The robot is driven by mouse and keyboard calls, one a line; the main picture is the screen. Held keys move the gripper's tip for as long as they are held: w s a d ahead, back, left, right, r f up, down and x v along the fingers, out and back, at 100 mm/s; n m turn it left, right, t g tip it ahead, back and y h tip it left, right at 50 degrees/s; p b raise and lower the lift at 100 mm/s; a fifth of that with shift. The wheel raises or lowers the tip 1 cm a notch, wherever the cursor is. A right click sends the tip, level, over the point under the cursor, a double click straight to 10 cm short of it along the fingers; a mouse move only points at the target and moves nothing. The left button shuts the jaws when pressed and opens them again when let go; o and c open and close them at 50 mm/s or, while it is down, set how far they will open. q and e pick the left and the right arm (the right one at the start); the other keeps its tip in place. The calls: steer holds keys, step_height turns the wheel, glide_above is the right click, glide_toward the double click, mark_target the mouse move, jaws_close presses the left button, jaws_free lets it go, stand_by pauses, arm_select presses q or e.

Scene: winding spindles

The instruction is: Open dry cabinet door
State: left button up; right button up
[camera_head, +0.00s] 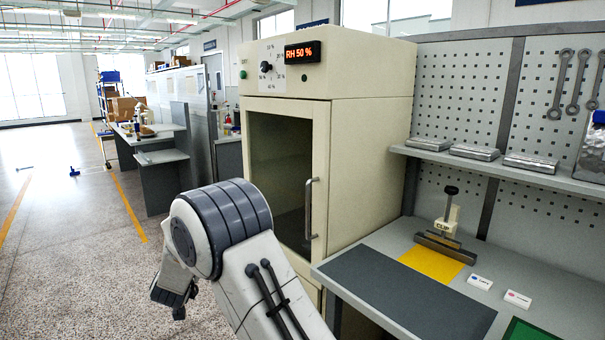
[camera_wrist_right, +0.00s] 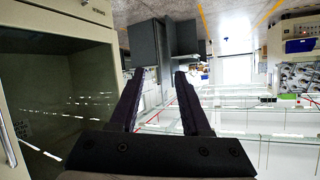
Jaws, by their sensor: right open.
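The cream dry cabinet (camera_head: 370,150) stands at the centre of the head view with its glass door (camera_head: 280,170) shut. A vertical metal handle (camera_head: 309,208) is on the door's right side. In the right wrist view the door glass (camera_wrist_right: 50,95) and handle (camera_wrist_right: 7,138) lie at the left edge. My right gripper (camera_head: 172,298) is at the left of my arm in the head view, apart from the handle. In the right wrist view its fingers (camera_wrist_right: 161,75) are spread and empty, pointing past the cabinet. My arm hides the door's lower left. My left gripper is out of view.
Open floor (camera_head: 75,230) lies to the left. A display (camera_head: 302,52) reads RH 50 %.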

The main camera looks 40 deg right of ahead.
steer(key=w+d+r+m+h+p, duration=0.1)
steer(key=d+r+m+h+p, duration=0.2)
steer(key=d, duration=0.4)
steer(key=m+g+h+p, duration=0.6)
steer(key=g+h+p, duration=0.2)
steer(key=h+p, duration=0.3)
glide_toward(308, 203)
steer(key=p+x, duration=0.1)
steer(key=x, duration=0.4)
steer(key=p+x, duration=0.2)
steer(key=x, duration=0.3)
steer(key=shift+w+d+f, duration=0.15)
steer(key=shift+w+f, duration=0.05)
steer(key=shift+w, duration=0.1)
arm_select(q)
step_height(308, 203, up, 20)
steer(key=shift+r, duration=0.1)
arm_select(e)
jaws_close()
